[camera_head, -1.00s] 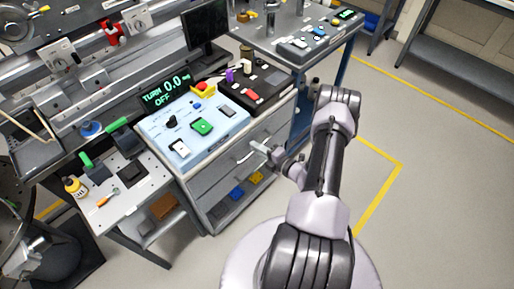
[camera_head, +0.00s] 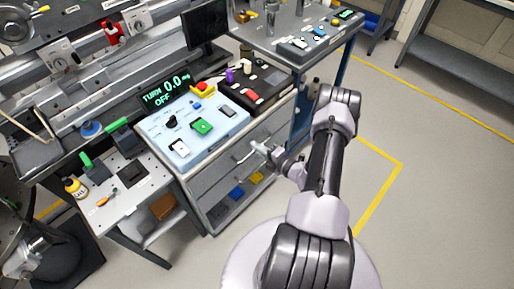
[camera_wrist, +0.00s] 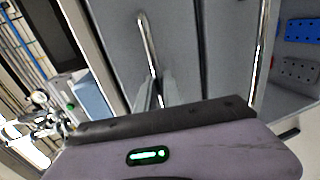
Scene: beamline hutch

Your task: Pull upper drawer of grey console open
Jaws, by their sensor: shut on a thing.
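The grey console (camera_head: 186,196) stands at the centre of the head view, with its light-blue control panel on top. Its upper drawer (camera_head: 270,128) looks flush or nearly so with the console front. The bar handle (camera_head: 243,158) of that drawer also shows in the wrist view (camera_wrist: 147,42). My gripper (camera_head: 257,148) is at this handle, reaching in from the right. In the wrist view the fingertips (camera_wrist: 152,98) meet the handle's lower end, and they are shut on it. The wrist body hides part of the drawer front.
The lower drawer (camera_wrist: 226,55) has its own bar handle (camera_wrist: 262,50). An open shelf below holds blue bins (camera_head: 237,193) and yellow bins. A side table (camera_head: 128,200) with tools stands left of the console. Clear floor lies in front and to the right.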

